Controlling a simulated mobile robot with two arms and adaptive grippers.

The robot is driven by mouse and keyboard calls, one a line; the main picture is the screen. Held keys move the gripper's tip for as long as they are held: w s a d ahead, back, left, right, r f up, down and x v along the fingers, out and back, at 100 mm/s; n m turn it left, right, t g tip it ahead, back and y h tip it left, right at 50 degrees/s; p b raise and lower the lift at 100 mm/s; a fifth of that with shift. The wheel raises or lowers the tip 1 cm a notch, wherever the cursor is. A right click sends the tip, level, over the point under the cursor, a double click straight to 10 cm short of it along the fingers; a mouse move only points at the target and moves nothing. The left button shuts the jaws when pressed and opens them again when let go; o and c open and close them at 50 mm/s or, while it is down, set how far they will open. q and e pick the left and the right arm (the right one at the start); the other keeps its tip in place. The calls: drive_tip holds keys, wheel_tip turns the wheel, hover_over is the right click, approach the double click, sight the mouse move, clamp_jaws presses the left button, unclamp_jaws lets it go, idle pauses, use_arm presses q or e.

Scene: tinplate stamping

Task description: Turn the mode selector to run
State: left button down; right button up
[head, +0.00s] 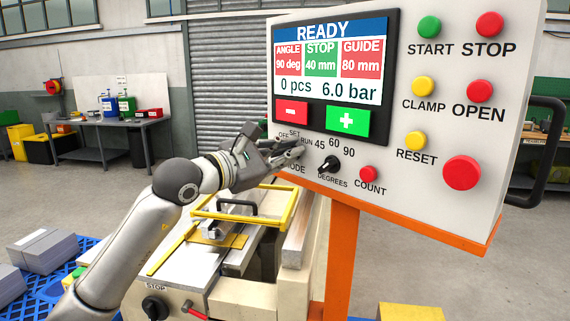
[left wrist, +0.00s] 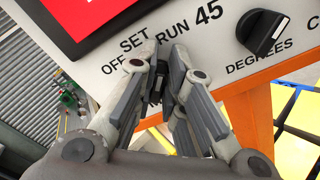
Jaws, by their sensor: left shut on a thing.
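The mode selector is a small black knob (left wrist: 155,90) at the lower left of the control panel (head: 400,200), under the labels OFF, SET and RUN. My left gripper (head: 294,150) reaches it from the left and is shut on it. In the left wrist view the two fingers of my left gripper (left wrist: 161,85) stand on either side of the knob. The fingers hide most of the knob, and I cannot tell which label it points to. In the head view the knob is hidden behind the gripper. My right gripper is not in view.
The black degrees knob (head: 329,164) is close on the right; it also shows in the left wrist view (left wrist: 263,33). The red count button (head: 368,173) is beyond it. Below are a yellow guard frame (head: 287,212) and the orange post (head: 341,260).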

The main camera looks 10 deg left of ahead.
use_arm(q)
drive_tip(key=shift+f+m+b, duration=0.15)
drive_tip(key=shift+m+b, duration=0.15)
drive_tip(key=shift+m, duration=0.1)
drive_tip(key=c, duration=1.5)
unclamp_jaws()
drive_tip(key=shift+s, duration=0.1)
drive_tip(key=v, duration=1.2)
drive_tip(key=shift+d, duration=0.1)
